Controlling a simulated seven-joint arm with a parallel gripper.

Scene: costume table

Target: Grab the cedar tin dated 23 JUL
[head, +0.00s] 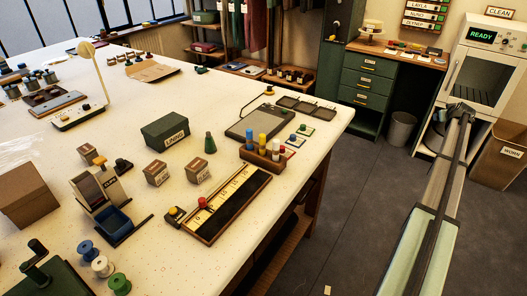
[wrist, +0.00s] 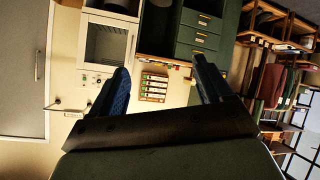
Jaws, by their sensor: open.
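Small brown box-shaped tins with pale labels stand on the white table in the head view: one at the centre left (head: 156,172), one just right of it (head: 197,171), and one farther left (head: 88,154) behind the black-and-cream dispenser. Their lettering is too small to read, so I cannot tell which is cedar or dated 23 JUL. My gripper (wrist: 162,85) is open and empty in the wrist view, its two dark fingers apart. It faces the cabinet side of the room, well away from the tins. In the head view my arm extends along the right, off the table.
A green lidded box (head: 166,131) stands behind the tins. A green cone (head: 210,143), a ruler board (head: 228,203) and a wooden rack of coloured bottles (head: 263,155) lie to the right. The dispenser (head: 98,190) and thread spools (head: 103,266) are at the left. The table's middle back is fairly clear.

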